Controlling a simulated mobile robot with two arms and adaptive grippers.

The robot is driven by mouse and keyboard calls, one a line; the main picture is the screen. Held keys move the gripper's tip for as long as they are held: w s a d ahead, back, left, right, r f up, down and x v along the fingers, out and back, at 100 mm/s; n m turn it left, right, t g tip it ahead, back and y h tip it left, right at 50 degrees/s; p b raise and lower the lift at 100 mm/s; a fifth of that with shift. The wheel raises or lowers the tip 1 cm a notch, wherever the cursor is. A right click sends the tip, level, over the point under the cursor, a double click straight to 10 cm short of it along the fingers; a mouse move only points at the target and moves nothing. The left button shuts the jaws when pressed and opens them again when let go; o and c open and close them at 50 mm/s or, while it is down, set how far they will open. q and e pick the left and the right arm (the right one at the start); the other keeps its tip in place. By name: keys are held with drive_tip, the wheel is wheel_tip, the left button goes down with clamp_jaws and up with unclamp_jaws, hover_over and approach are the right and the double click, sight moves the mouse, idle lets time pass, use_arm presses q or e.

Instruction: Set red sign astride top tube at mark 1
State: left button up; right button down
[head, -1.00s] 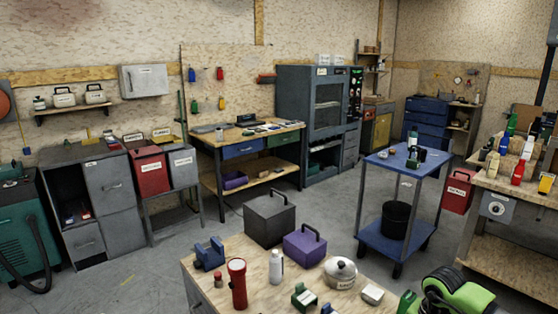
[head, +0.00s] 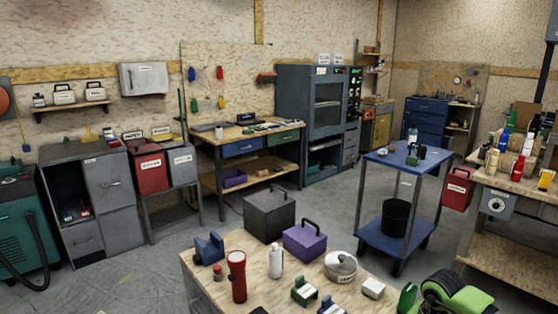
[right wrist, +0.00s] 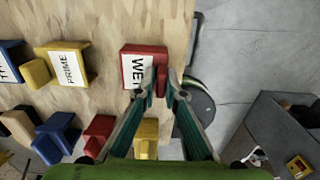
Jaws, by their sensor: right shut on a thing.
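The red sign (right wrist: 144,49), with a white label starting "WE", is in the right wrist view over the edge of a wooden top. My right gripper (right wrist: 162,84) is shut on the sign's right-hand part, and its fingers hide some of the label. I cannot tell whether the sign still touches the wood. In the head view only part of my green and black right arm shows at the bottom right. My left gripper is not in view. I cannot make out the top tube or mark 1 in these frames.
Yellow "PRIME" sign (right wrist: 68,65), blue sign (right wrist: 57,132), another red sign (right wrist: 98,133) and a yellow one (right wrist: 146,137) stand near the held sign. In the head view, a red flashlight (head: 237,276) and a lidded pot (head: 341,266) stand on the front table. A blue cart (head: 407,158) stands behind.

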drive_tip(key=shift+s+a+f, duration=0.2)
drive_tip(key=shift+s+f, duration=0.05)
drive_tip(key=shift+f, duration=0.15)
drive_tip(key=shift+w+r+p, duration=0.15)
drive_tip(key=shift+r+p, duration=0.15)
drive_tip(key=shift+p, duration=0.05)
drive_tip(key=shift+w+r+p, duration=0.35)
drive_tip(key=shift+r+p, duration=0.3)
drive_tip(key=shift+r, duration=0.1)
drive_tip(key=shift+s+r+p, duration=0.1)
drive_tip(key=shift+r+p, duration=0.45)
drive_tip(key=shift+r, duration=0.4)
drive_tip(key=shift+d+r+p, duration=0.1)
drive_tip(key=shift+r+p, duration=0.85)
drive_tip(key=shift+r, duration=0.35)
drive_tip(key=shift+f, duration=0.1)
